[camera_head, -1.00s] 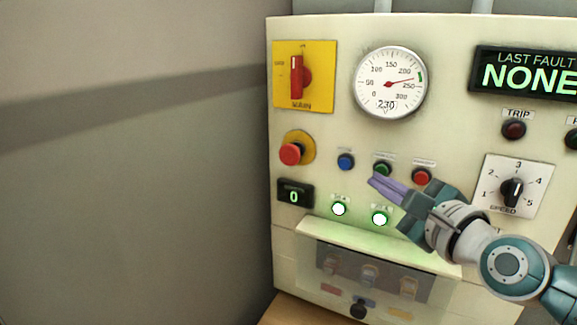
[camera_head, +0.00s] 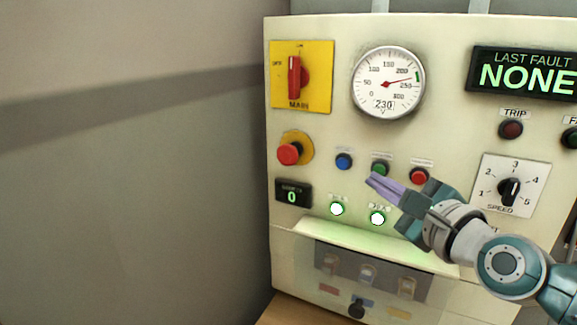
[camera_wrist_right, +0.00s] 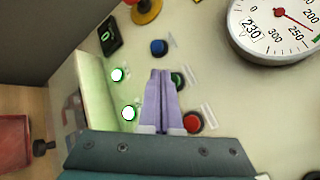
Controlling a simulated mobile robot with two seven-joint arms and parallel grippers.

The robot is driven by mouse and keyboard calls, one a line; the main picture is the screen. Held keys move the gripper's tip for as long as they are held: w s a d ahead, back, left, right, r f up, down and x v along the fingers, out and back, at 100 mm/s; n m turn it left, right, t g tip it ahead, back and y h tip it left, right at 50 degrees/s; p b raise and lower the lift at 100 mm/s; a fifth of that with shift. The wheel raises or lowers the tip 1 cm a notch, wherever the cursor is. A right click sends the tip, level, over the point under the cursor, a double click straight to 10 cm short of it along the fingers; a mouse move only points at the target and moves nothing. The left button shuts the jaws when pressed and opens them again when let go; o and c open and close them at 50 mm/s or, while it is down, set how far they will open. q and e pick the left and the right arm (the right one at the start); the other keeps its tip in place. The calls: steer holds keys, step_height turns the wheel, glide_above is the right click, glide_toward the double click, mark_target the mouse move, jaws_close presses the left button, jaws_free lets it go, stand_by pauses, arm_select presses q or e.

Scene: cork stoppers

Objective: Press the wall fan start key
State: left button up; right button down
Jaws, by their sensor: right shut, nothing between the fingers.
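The panel has a row of three small keys: a blue one (camera_head: 344,161), a green one (camera_head: 380,169) and a red one (camera_head: 418,176). Their labels are too small to read. My right gripper (camera_head: 370,180) is shut and empty, its purple fingers pointing left just below the green key. In the right wrist view, the shut fingertips (camera_wrist_right: 161,74) lie beside the green key (camera_wrist_right: 178,80), with the blue key (camera_wrist_right: 159,46) beyond them and the red key (camera_wrist_right: 193,122) nearer the palm. I cannot tell whether the tips touch the panel. My left gripper is out of view.
A red mushroom button (camera_head: 289,153), a main switch (camera_head: 294,77), a gauge (camera_head: 388,83) and a speed dial (camera_head: 509,190) surround the keys. Two lit lamps (camera_head: 337,208) sit below. A clear cover (camera_head: 372,270) over several switches juts out under them. Bare wall lies left.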

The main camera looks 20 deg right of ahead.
steer(key=shift+d, duration=0.1)
steer(key=shift+w+d+b, duration=0.25)
steer(key=shift+w+b, duration=0.05)
steer(key=shift+w+d+b, duration=0.25)
steer(key=shift+d+b, duration=0.1)
stand_by(0.8)
steer(key=shift+s+a+p, duration=0.5)
steer(key=shift+s+a, duration=0.05)
steer(key=shift+a, duration=0.1)
steer(key=shift+a, duration=0.1)
